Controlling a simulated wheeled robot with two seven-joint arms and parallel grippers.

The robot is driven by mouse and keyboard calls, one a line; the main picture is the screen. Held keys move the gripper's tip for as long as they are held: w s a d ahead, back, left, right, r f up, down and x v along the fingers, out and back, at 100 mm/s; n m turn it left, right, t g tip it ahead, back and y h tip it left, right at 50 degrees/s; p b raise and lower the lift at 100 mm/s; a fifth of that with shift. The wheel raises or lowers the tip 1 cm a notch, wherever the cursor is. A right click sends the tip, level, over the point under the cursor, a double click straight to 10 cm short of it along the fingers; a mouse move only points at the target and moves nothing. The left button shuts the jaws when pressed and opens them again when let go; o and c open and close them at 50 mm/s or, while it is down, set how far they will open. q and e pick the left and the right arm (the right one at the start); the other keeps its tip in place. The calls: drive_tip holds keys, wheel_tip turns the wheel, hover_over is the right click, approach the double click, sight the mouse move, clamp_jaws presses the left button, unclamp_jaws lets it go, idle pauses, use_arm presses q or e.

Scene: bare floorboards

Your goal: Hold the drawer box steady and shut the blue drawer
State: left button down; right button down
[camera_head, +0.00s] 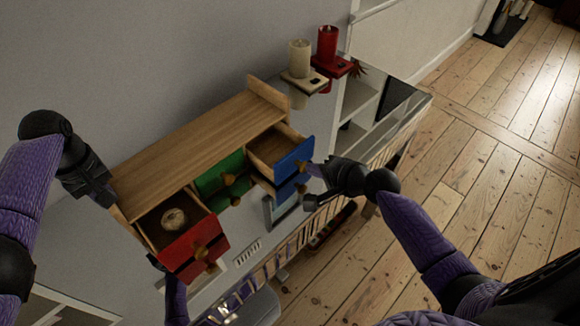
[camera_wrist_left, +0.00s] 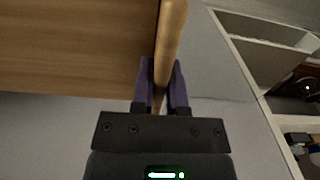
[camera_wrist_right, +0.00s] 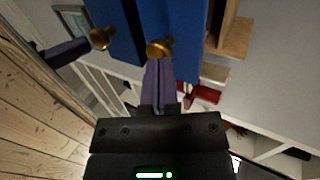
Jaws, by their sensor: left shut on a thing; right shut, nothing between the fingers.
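The wooden drawer box (camera_head: 200,140) sits on a white cabinet against the wall. Its upper blue drawer (camera_head: 294,160) is pulled out; the front and brass knob (camera_wrist_right: 160,47) also show in the right wrist view. My left gripper (camera_head: 108,200) is shut on the box's left side panel, whose edge (camera_wrist_left: 172,35) stands between the fingers in the left wrist view. My right gripper (camera_head: 314,171) is shut and empty, its fingertips (camera_wrist_right: 157,62) at the blue drawer's knob; whether they touch it I cannot tell.
A red drawer (camera_head: 194,247) is open at the left with a round pale thing (camera_head: 173,217) inside. Green drawers (camera_head: 220,174) are in the middle. A cream candle (camera_head: 299,58) and a red candle (camera_head: 327,43) stand behind the box's right end.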

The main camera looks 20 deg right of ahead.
sight(296, 156)
drive_tip(key=w+a, duration=0.1)
drive_tip(key=w, duration=0.2)
drive_tip(key=w+a, duration=0.1)
drive_tip(key=w, duration=0.2)
drive_tip(key=w+a, duration=0.2)
drive_tip(key=w, duration=0.1)
drive_tip(key=shift+w, duration=0.15)
drive_tip(key=shift+s+d, duration=0.1)
drive_tip(key=shift+s, duration=0.2)
drive_tip(key=s, duration=0.1)
drive_tip(key=s+d, duration=0.1)
drive_tip(key=s, duration=0.1)
drive_tip(key=shift+s+d, duration=0.15)
drive_tip(key=shift+d, duration=0.05)
use_arm(q)
drive_tip(key=c, duration=0.6)
unclamp_jaws()
drive_tip(key=shift+o, duration=0.2)
use_arm(e)
drive_tip(key=v, duration=0.9)
drive_tip(key=shift+s+d+r, duration=0.2)
drive_tip(key=shift+s+r, duration=0.05)
